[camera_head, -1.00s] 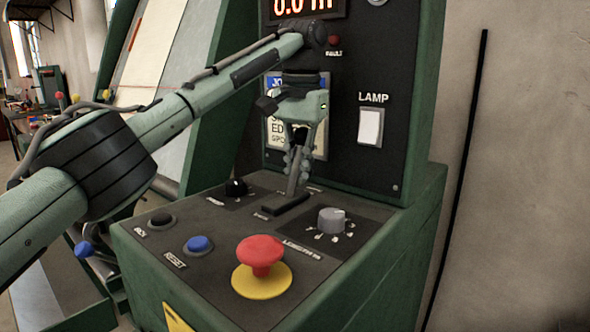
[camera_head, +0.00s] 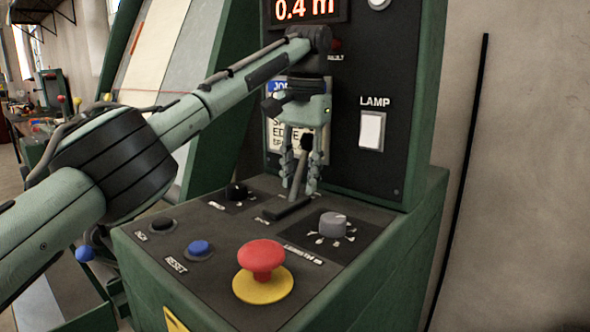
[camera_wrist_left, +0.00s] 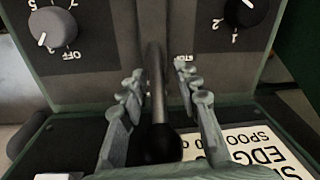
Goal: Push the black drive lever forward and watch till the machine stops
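The black drive lever (camera_head: 306,143) stands in a slot on the console top, its round black knob on a grey shaft. My left gripper (camera_head: 301,180) points down around it, with a finger on each side of the shaft. In the left wrist view the lever (camera_wrist_left: 157,90) shows between the spread fingers of my left gripper (camera_wrist_left: 162,82), with gaps visible on both sides. The gripper is open. The machine's red display (camera_head: 305,9) reads 0.4 m. My right gripper is not in view.
On the console are a red mushroom button (camera_head: 262,259), a blue reset button (camera_head: 199,247), a grey dial (camera_head: 333,224) and a black knob (camera_head: 236,190). The lamp switch (camera_head: 371,130) is on the upright panel. Pale cloth (camera_head: 165,45) runs on the green machine at left.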

